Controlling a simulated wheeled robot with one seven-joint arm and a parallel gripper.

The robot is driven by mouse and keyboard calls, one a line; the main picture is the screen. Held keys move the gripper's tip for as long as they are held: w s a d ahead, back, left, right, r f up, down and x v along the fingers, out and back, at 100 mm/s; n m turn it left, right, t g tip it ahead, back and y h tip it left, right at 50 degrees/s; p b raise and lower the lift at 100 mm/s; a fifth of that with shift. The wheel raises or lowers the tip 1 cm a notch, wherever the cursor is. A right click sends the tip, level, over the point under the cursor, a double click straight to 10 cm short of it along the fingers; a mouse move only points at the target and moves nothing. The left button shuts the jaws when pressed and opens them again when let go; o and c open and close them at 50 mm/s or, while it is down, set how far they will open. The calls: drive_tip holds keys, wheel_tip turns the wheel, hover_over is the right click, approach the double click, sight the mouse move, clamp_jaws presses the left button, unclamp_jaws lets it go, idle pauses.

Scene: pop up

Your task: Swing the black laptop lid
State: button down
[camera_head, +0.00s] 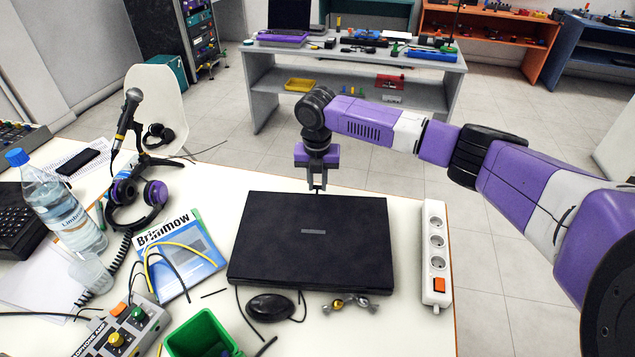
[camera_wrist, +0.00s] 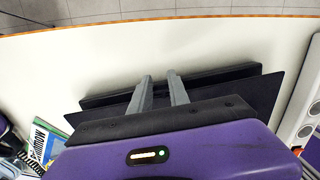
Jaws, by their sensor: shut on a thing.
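The black laptop (camera_head: 310,262) lies on the white table with its lid down or nearly down; a small grey label shows in the middle of the lid. In the wrist view, the laptop (camera_wrist: 240,95) shows as a dark slab with a narrower dark strip along its far edge. My gripper (camera_head: 317,187) reaches down at the middle of that far edge. In the wrist view, the two grey fingers of my gripper (camera_wrist: 160,77) meet the edge with a narrow gap between them, shut on the lid. The exact contact is hard to see.
A white power strip (camera_head: 435,250) stands close right of the laptop. A blue-and-white book (camera_head: 180,255) with cables is on its left. A black mouse (camera_head: 269,307) and wrapped sweets (camera_head: 350,303) lie in front. A green bin (camera_head: 200,338) is front left. The far table edge is just behind my gripper.

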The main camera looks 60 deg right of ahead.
drive_tip(key=shift+w+d+f+b, duration=0.15)
drive_tip(key=shift+f+b, duration=0.35)
drive_tip(key=shift+f, duration=0.4)
drive_tip(key=shift+d+f+b, duration=0.15)
drive_tip(key=shift+f+b, duration=0.35)
drive_tip(key=shift+f, duration=0.4)
drive_tip(key=c, duration=1.2)
unclamp_jaws()
drive_tip(key=shift+o, duration=0.2)
drive_tip(key=shift+r, duration=0.1)
drive_tip(key=r, duration=0.7)
drive_tip(key=shift+s+a+r, duration=0.25)
drive_tip(key=shift+a+r, duration=0.05)
drive_tip(key=shift+a, duration=0.1)
